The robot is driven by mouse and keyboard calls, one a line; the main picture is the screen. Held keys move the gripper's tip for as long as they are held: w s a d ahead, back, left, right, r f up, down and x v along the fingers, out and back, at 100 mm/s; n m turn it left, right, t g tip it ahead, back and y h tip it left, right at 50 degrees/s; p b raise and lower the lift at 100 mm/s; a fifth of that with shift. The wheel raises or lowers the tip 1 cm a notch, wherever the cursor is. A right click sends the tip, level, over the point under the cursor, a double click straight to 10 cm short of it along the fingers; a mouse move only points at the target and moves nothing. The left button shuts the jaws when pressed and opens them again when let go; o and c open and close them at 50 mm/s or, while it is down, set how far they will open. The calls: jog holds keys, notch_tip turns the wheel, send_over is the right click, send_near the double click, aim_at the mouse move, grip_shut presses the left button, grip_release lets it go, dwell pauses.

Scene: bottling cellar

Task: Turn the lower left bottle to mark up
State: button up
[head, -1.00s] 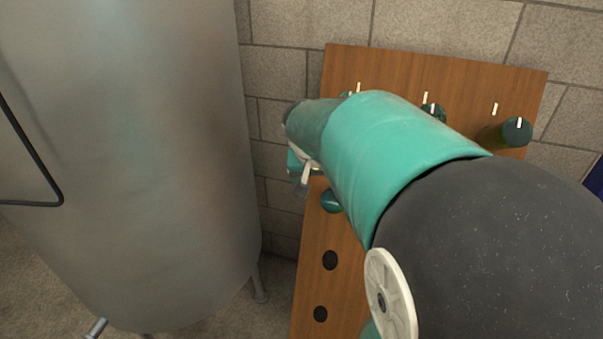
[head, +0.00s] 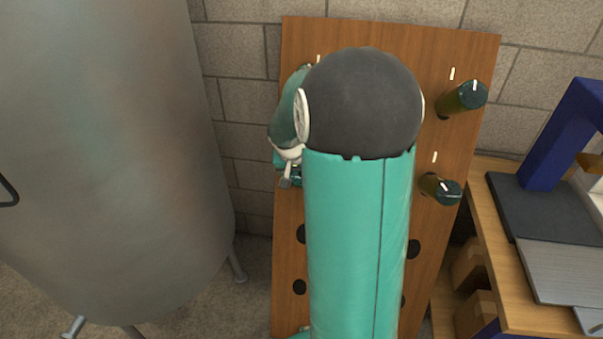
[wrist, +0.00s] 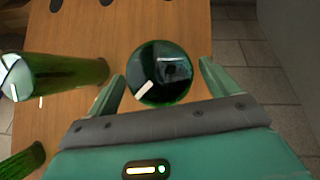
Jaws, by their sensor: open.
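In the wrist view, the dark green bottle (wrist: 170,88) points its round end at the camera. Its white mark (wrist: 144,89) is slanted, toward the end's lower left. My gripper (wrist: 161,71) is open, with one finger on each side of the bottle; I cannot tell whether they touch it. In the head view my arm hides this bottle and most of my gripper. The wooden board (head: 300,215) leans at the wall and also shows in the wrist view (wrist: 120,45). A white tick (head: 434,157) is above the lower right bottle (head: 440,188).
An upper right bottle (head: 463,98) sticks out of the board. In the wrist view a neighbouring bottle (wrist: 65,75) is close left of my gripper. Empty holes (head: 299,287) are lower on the board. A steel tank (head: 110,160) stands left, a wooden bench (head: 510,290) right.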

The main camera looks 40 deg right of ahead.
jog(key=shift+w+d+f, duration=0.1)
jog(key=shift+d+f, duration=0.15)
jog(key=shift+f, duration=0.4)
jog(key=c, duration=1)
jog(key=shift+a+n, duration=0.1)
jog(key=shift+n, duration=0.3)
jog(key=n+g+h, duration=0.1)
jog(key=n, duration=0.1)
jog(key=shift+w+n+h, duration=0.1)
jog(key=shift+n+h, duration=0.3)
jog(key=shift+n+g+h, duration=0.5)
jog(key=shift+n+h, duration=0.5)
jog(key=shift+n, duration=0.8)
